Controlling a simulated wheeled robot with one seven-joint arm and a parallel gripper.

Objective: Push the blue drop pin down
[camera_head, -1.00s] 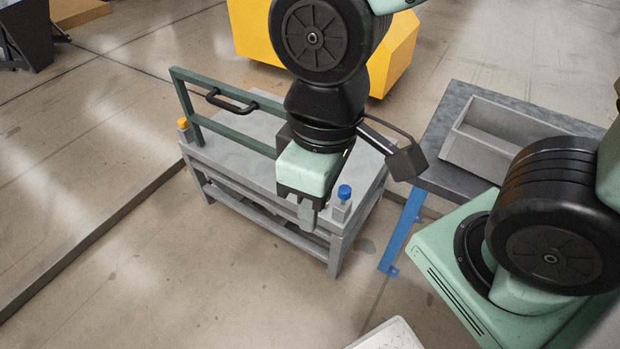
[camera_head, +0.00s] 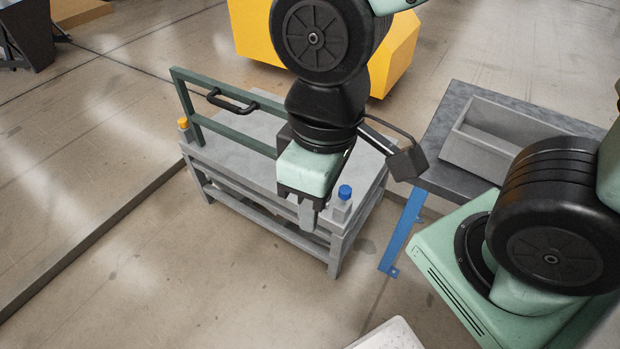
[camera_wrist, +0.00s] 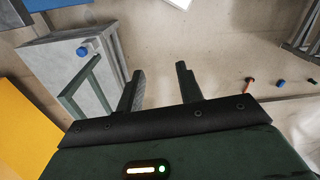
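The blue drop pin (camera_head: 345,192) stands upright on a small grey block at the near right corner of a grey cart (camera_head: 228,168). Its blue knob also shows in the wrist view (camera_wrist: 83,51), left of my fingers. My gripper (camera_head: 308,216) points down just left of the pin in the head view and appears apart from it. In the wrist view my gripper's two fingers (camera_wrist: 160,72) are spread with nothing between them. How high the fingertips are relative to the knob is hard to tell.
A green gate frame (camera_head: 232,139) with a black handle (camera_head: 231,101) stands along the cart. A yellow-capped pin (camera_head: 183,123) sits at its left corner. A dark-topped table (camera_head: 440,177) with a grey bin (camera_head: 485,152) is at right. Floor in front of the cart is clear.

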